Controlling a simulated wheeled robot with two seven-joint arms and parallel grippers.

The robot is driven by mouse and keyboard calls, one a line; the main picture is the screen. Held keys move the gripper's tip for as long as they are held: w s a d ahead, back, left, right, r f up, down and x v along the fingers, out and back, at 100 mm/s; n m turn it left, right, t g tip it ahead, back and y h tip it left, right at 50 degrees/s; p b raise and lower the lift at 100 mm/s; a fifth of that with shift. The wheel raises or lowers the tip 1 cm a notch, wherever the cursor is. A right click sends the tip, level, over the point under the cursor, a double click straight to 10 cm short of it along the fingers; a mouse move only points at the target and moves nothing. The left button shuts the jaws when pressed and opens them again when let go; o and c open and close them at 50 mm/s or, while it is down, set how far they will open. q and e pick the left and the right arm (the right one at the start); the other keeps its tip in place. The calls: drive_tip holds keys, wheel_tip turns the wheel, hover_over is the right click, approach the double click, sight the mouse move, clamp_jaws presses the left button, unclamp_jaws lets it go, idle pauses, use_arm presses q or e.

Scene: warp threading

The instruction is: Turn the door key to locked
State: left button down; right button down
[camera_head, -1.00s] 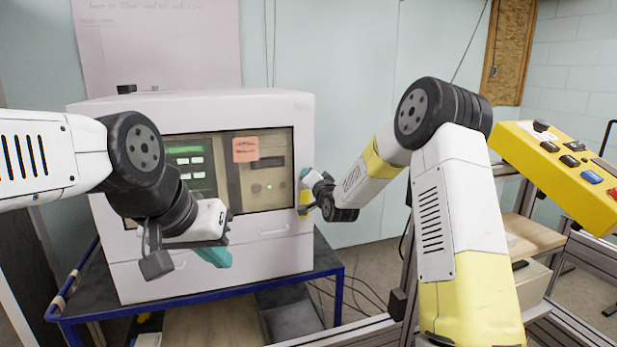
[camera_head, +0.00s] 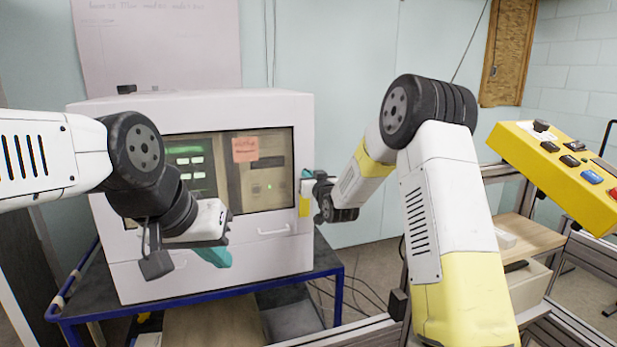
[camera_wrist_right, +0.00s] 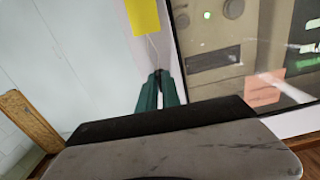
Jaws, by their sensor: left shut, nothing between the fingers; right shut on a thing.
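The door is the front of a white cabinet (camera_head: 125,270) with a dark-framed window. My right gripper (camera_head: 308,180) is at the strip of door right of the window. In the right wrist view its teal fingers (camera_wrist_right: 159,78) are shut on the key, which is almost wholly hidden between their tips. A yellow tag (camera_wrist_right: 143,16) hangs from a thin cord at the fingertips; it also shows in the head view (camera_head: 304,205). The key's angle cannot be made out. My left gripper (camera_head: 217,257) is shut and empty in front of the cabinet's lower left part.
The cabinet stands on a blue-framed cart (camera_head: 200,291). An orange note (camera_head: 245,150) is on the window and a handle (camera_head: 274,231) is below it. A yellow button box (camera_head: 560,165) is at the right. Wall and open room lie right of the cabinet.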

drive_tip(key=shift+f+n, duration=0.1)
drive_tip(key=shift+n, duration=0.2)
idle(0.4)
drive_tip(key=c, duration=1.6)
unclamp_jaws()
drive_tip(key=v, duration=0.7)
drive_tip(key=shift+s+d, duration=0.15)
drive_tip(key=shift+s, duration=0.2)
